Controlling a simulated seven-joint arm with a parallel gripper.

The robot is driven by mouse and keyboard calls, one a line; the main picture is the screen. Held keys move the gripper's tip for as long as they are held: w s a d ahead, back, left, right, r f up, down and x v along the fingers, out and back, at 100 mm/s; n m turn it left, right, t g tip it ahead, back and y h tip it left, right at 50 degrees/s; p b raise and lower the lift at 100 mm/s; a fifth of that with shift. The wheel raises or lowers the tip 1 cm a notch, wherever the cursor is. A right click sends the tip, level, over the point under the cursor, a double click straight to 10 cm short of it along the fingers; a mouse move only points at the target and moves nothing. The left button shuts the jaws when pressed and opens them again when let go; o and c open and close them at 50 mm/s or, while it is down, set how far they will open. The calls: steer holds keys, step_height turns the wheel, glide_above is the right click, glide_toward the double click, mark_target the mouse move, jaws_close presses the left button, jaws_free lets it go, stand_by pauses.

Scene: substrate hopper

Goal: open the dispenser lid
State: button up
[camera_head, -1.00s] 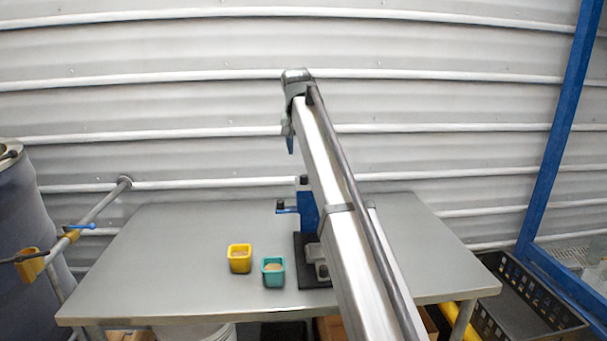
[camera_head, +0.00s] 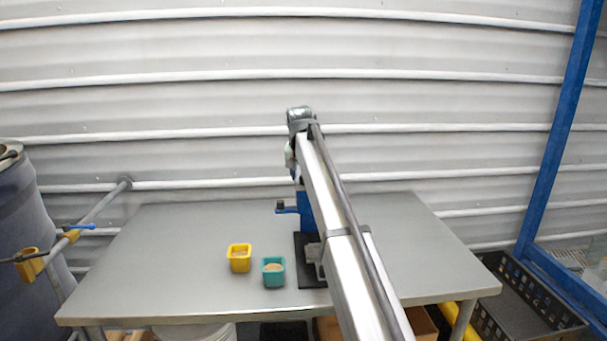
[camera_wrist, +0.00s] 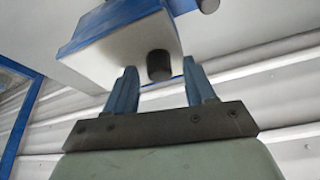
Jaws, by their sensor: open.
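The dispenser shows in the head view as a blue body (camera_head: 306,212) on a black base (camera_head: 302,275), largely hidden behind my arm. A small blue arm with a black end (camera_head: 281,205) sticks out on its left. In the wrist view a box with blue sides and a pale face (camera_wrist: 115,50) carries a short black knob (camera_wrist: 158,66). My gripper (camera_wrist: 160,70) is open, its two blue fingers apart with the knob appearing between their tips. I cannot tell whether they touch it. In the head view the gripper is mostly hidden. The lid's outline is unclear.
A yellow cup (camera_head: 240,264) and a teal cup (camera_head: 273,281), both with tan contents, stand left of the dispenser on the grey table (camera_head: 170,265). The table's left side is clear. A blue barrel (camera_head: 25,245) stands left; a black crate (camera_head: 535,310) is right.

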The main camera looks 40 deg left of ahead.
jaws_close()
stand_by(0.4)
